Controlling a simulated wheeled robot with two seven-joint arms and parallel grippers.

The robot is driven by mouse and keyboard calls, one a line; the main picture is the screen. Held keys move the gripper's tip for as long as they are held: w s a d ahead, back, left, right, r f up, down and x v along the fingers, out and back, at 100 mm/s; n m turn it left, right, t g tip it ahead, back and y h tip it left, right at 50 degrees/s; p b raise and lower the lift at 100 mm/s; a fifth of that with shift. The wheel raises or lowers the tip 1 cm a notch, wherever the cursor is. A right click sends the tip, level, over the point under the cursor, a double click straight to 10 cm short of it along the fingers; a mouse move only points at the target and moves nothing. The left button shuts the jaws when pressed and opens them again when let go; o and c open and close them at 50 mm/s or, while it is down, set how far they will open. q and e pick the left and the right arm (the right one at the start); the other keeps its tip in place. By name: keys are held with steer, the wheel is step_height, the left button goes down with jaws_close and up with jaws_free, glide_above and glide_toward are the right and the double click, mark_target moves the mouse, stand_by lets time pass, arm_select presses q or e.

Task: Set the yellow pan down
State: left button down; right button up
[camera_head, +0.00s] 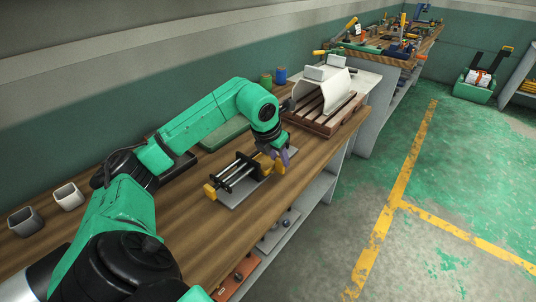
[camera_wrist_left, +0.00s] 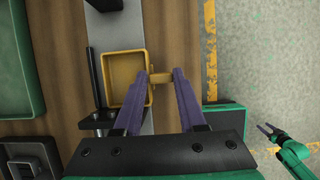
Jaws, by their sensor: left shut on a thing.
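The yellow pan (camera_wrist_left: 127,82) is a shallow square tray with a short handle, seen from above in the left wrist view. My left gripper (camera_wrist_left: 161,76) has its purple fingers shut on the handle. The pan is mostly hidden there by the wrist. Whether its underside touches anything cannot be told. My right gripper (camera_wrist_left: 266,129) is small at the right edge of the wrist view, away from the pan.
The wooden workbench (camera_head: 195,225) has two grey cups (camera_head: 68,196) at the left and a green tray (camera_head: 224,133) behind the device. A slatted wooden rack (camera_head: 318,116) with a white curved sheet stands to the right. A grey plate (camera_head: 232,198) lies under the device.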

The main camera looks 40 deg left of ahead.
mark_target(270, 160)
arm_select(q)
steer(key=a, duration=0.2)
steer(key=a+f, duration=0.1)
steer(key=a, duration=0.1)
steer(key=shift+s, duration=0.1)
steer(key=shift+f, duration=0.25)
steer(key=c, duration=0.9)
jaws_free()
steer(key=shift+d, duration=0.1)
steer(key=o, duration=0.4)
steer(key=v, duration=1.1)
steer(key=shift+r, duration=0.15)
steer(key=shift+s+r, duration=0.2)
steer(key=shift+r, duration=0.1)
